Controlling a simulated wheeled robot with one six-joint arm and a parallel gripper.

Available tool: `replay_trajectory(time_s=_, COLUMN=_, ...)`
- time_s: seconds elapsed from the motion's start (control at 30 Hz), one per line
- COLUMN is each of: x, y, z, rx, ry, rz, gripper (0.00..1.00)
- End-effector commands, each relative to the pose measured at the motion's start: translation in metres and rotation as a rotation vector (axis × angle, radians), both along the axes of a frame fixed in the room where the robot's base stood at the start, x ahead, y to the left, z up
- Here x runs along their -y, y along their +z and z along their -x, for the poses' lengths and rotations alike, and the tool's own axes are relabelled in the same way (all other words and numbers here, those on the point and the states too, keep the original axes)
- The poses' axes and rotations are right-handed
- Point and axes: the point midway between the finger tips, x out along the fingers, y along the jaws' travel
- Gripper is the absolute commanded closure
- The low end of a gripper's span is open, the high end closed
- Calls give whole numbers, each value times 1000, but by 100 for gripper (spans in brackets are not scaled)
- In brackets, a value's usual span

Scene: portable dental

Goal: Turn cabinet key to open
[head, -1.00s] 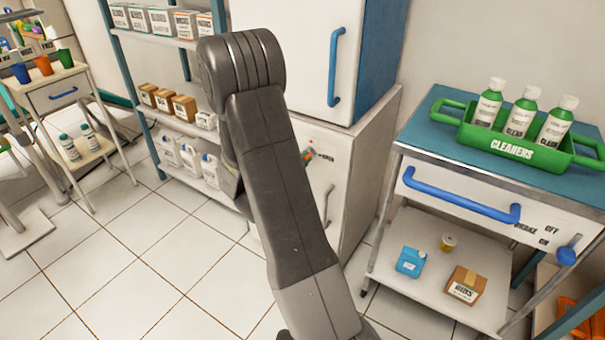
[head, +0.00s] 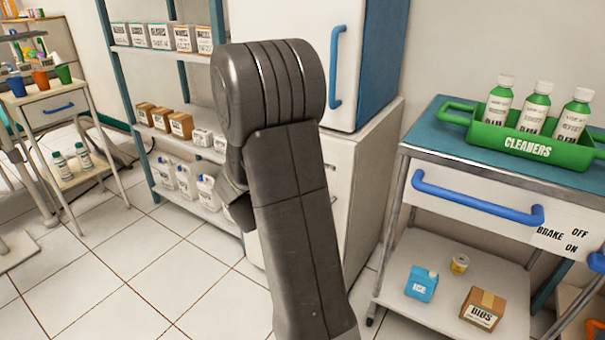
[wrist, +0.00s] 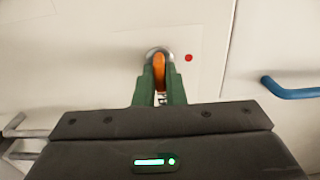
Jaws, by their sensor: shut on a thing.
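The orange key (wrist: 159,71) sits in a round metal lock (wrist: 151,53) on the pale cabinet door (wrist: 80,60) in the wrist view. My gripper's green fingers (wrist: 160,88) are shut on the key, one on each side of it. A red dot marks the door beside the lock. In the head view the lower white cabinet (head: 372,180) stands behind my arm, which hides the key, the lock and my fingers. The door looks shut.
A blue handle (wrist: 292,90) and a grey handle (wrist: 28,132) flank the lock in the wrist view. A cart (head: 470,175) with a green tray of cleaner bottles (head: 530,146) stands right of the cabinet. A stocked shelf (head: 165,135) stands left. Floor at front left is clear.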

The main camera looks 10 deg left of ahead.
Motion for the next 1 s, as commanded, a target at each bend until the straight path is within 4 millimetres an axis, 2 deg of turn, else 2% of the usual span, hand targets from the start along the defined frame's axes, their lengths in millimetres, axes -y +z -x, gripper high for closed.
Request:
replay_trajectory(time_s=0.47, x=1, y=-1, z=0, rx=4, ry=-1, rz=-16, gripper=100)
replay_trajectory(time_s=0.5, x=1, y=-1, z=0, rx=4, ry=-1, rz=-16, gripper=88)
replay_trajectory(time_s=0.6, x=1, y=-1, z=0, rx=4, ry=-1, rz=-16, gripper=68)
replay_trajectory(time_s=0.87, x=0, y=0, z=0, rx=5, ry=-1, rz=-15, gripper=68)
replay_trajectory(time_s=1.0, x=-3, y=1, z=6, rx=5, ry=1, rz=-14, gripper=68)
